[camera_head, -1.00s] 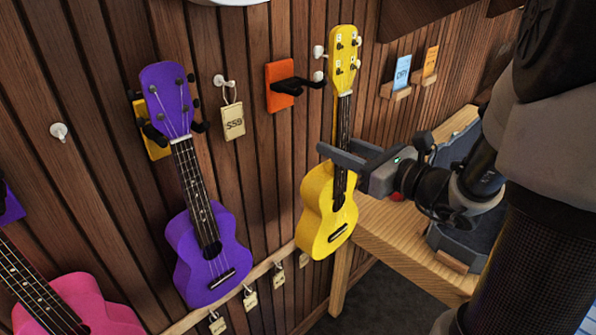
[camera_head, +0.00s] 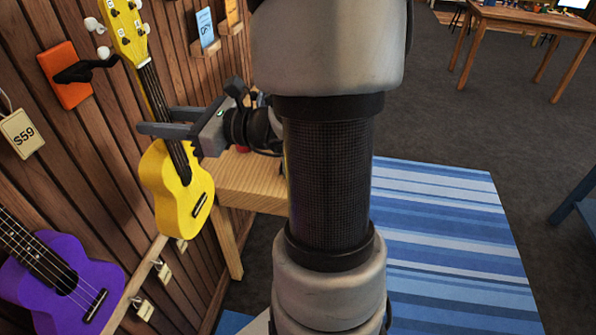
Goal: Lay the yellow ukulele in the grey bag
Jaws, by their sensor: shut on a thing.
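The yellow ukulele (camera_head: 182,188) hangs upright in my gripper (camera_head: 168,131), head up, close to the slatted wall. My gripper is shut on its neck, just above the body. The ukulele is off the orange wall hanger (camera_head: 72,76), which is empty to its left. The grey bag cannot be made out now; my arm covers much of the bench behind it.
A wooden bench (camera_head: 240,182) stands right of the ukulele, partly behind my arm. A purple ukulele (camera_head: 60,275) is at lower left, near a rail with small tags. A blue striped rug (camera_head: 450,240) and open floor lie right. A wooden table (camera_head: 530,27) stands far back.

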